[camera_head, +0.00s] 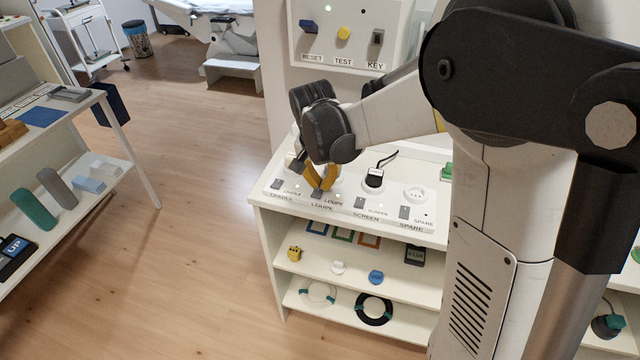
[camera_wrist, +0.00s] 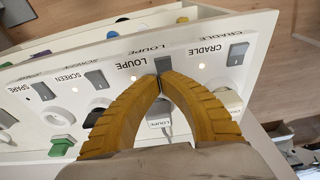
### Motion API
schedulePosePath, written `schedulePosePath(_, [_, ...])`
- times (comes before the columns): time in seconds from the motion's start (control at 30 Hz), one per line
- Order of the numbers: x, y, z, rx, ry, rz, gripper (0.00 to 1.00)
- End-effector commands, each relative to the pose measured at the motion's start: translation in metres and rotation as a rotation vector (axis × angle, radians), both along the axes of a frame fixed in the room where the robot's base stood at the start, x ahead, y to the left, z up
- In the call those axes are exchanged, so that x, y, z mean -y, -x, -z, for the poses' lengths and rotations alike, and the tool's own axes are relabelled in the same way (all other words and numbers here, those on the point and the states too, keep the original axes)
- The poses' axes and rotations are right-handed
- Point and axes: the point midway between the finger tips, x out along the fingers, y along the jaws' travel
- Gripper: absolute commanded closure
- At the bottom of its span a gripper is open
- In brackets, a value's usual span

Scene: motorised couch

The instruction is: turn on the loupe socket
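The strip of sockets lies on the top of a white shelf unit (camera_head: 262,192), with labels CRADLE, LOUPE, SCREEN and SPARE. My gripper (camera_wrist: 159,76) has yellow ribbed fingers with the tips together, at the near edge of the loupe switch. Whether they touch it I cannot tell. In the head view my gripper (camera_head: 322,188) points down at the loupe place.
A black plug (camera_head: 374,177) sits in the screen socket; the spare socket (camera_head: 414,194) is empty. A wall panel (camera_head: 345,35) with RESET, TEST and KEY stands behind. Floor at left is clear.

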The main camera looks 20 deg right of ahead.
Motion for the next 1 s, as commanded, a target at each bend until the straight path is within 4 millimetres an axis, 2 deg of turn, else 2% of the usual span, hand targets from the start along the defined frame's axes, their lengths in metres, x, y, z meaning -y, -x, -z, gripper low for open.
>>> schedulePosePath(0.03, [0.003,-0.001,-0.017,0.0,0.0,0.001,1.0])
schedulePosePath(0.1, [0.007,-0.003,-0.035,0.0,0.0,0.002,1.0])
schedulePosePath(0.3, [0.005,-0.002,-0.078,0.0,0.0,0.0,1.0])
schedulePosePath(0.5, [0.005,-0.002,-0.111,0.0,0.0,0.0,1.0])
schedulePosePath(0.7, [0.005,-0.002,-0.123,0.0,0.0,0.0,1.0])
schedulePosePath(1.0, [0.005,-0.002,-0.123,0.0,0.0,0.0,1.0])
